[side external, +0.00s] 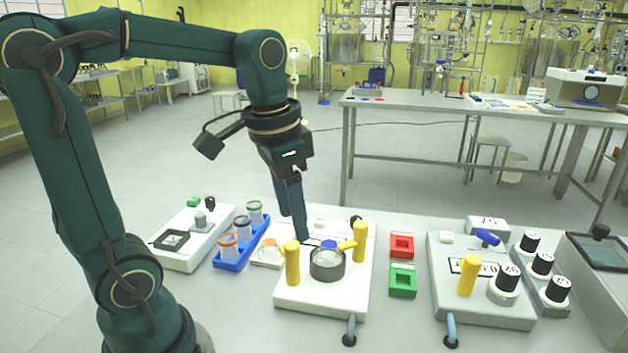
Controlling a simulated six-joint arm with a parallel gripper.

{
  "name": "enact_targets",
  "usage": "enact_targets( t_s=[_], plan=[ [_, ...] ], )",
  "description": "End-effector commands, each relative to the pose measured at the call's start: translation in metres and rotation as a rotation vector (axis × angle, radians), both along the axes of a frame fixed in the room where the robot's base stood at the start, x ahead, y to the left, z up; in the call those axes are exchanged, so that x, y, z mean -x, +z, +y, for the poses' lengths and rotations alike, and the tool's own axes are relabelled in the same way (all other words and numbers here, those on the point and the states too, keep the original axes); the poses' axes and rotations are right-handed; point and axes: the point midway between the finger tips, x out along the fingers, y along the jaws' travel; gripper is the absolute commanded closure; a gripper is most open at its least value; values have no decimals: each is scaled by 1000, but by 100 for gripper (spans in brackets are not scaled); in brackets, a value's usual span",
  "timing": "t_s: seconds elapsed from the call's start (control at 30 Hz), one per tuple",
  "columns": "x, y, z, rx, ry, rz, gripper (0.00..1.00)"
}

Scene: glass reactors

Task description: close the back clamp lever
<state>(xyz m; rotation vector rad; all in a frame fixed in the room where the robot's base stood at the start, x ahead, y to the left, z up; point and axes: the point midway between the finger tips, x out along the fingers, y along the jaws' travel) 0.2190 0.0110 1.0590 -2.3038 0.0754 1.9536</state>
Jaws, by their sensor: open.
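A white base plate (345,301) stands on the table in front of my arm. It carries a dark round ring (327,266), a yellow upright handle on the left (292,264) and another on the right (360,242). A short yellow piece (346,245) lies near level beside the right handle. A small blue part (328,244) shows behind the ring. I cannot tell for sure which part is the back clamp lever. My gripper (295,227) is open and points down over the back left of the plate, behind the left handle. I see no clear contact; the far finger is partly hidden.
A blue rack (233,258) with several jars and a white device (190,255) stand at left. Red (402,245) and green (403,280) blocks lie right of the plate. Another white base (475,305) with a yellow handle and black knobs stands further right.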

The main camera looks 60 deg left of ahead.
Motion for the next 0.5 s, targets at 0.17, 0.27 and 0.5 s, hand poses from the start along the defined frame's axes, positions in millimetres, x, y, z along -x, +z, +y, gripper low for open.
enact_targets(
  t_s=[0.17,0.27,0.5],
  plan=[
    [-18,-18,29,28,66,109,36],
    [-21,-27,38,40,98,141,36],
    [-19,-47,43,52,122,170,36]
  ],
)
